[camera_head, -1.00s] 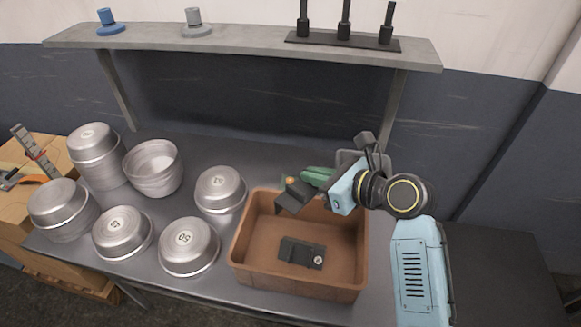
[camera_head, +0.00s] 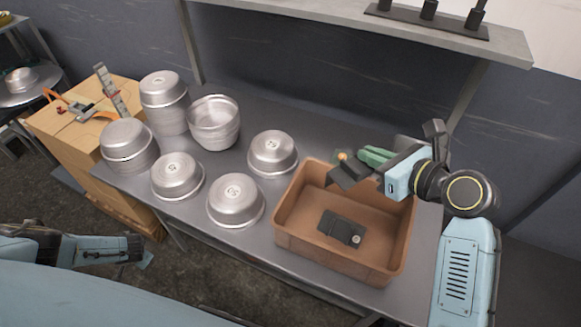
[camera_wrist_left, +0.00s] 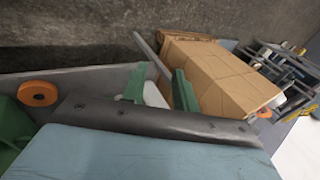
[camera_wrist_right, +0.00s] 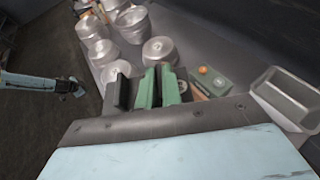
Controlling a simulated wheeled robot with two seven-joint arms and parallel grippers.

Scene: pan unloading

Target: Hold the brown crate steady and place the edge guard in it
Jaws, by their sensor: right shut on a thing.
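The brown crate (camera_head: 290,240) stands at the front right of the grey table, open at the top. A black block with a round metal knob (camera_head: 342,228) lies on its floor. My right gripper (camera_head: 372,172) is shut on a dark angular piece, seemingly the edge guard (camera_head: 348,177), and holds it above the crate's far rim. In the right wrist view the dark piece (camera_wrist_right: 122,92) shows beside the green fingers (camera_wrist_right: 158,88). My left gripper (camera_wrist_left: 160,88) has its green fingers apart and looks empty. In the head view it (camera_head: 143,258) is low at the left, away from the crate.
Several metal pans (camera_head: 236,200) stand left of the crate, some stacked. A green box with orange buttons (camera_wrist_right: 212,82) and a grey tin (camera_wrist_right: 288,95) are behind the crate. A shelf (camera_head: 400,32) hangs above. Cardboard boxes (camera_head: 70,135) stand left of the table.

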